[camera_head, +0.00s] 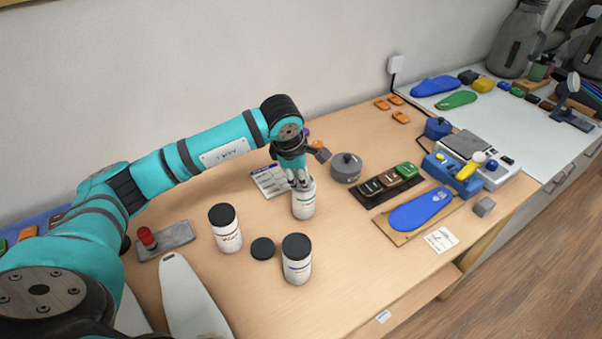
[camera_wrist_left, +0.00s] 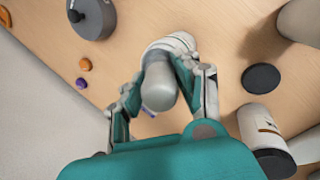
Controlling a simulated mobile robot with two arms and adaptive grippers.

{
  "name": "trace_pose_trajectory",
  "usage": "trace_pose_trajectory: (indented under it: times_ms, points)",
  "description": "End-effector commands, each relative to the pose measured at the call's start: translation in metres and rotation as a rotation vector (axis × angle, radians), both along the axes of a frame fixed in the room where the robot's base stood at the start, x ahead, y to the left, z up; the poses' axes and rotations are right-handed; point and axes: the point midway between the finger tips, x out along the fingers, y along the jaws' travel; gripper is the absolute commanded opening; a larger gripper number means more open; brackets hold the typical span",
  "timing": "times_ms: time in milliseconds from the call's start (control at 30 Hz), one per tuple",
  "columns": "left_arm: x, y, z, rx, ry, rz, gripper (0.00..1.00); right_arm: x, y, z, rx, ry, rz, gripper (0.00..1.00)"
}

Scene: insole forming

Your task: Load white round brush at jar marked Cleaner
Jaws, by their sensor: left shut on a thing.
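My left gripper (camera_head: 299,183) points down at the mouth of a white jar (camera_head: 304,204) with a green-marked label, whose text is too small to read. In the left wrist view its fingers (camera_wrist_left: 160,95) are shut on a pale, rounded piece, which looks like the white round brush (camera_wrist_left: 158,88). The white jar's rim (camera_wrist_left: 174,42) shows just beyond the brush. I cannot tell how far the brush reaches into the jar. A loose black lid (camera_head: 262,248) lies flat on the table. My right gripper is not in view.
Two black-lidded white jars (camera_head: 225,229) (camera_head: 297,259) stand near the loose lid. A grey round pot (camera_head: 346,168) and a dark tray (camera_head: 388,186) are right of the gripper. A blue insole (camera_head: 421,209) lies further right.

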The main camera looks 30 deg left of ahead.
Motion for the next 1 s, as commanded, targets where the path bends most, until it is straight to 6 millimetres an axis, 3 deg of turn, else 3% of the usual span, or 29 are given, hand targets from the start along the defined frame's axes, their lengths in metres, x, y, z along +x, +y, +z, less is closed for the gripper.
trace_pose_trajectory:
  times_ms: [533,1000]
  points:
    - [-0.002,0.000,-0.002,0.002,0.009,-0.002,0.00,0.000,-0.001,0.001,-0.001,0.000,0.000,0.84]
    - [-0.001,0.000,0.036,0.000,0.003,0.000,0.00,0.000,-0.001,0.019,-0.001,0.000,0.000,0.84]
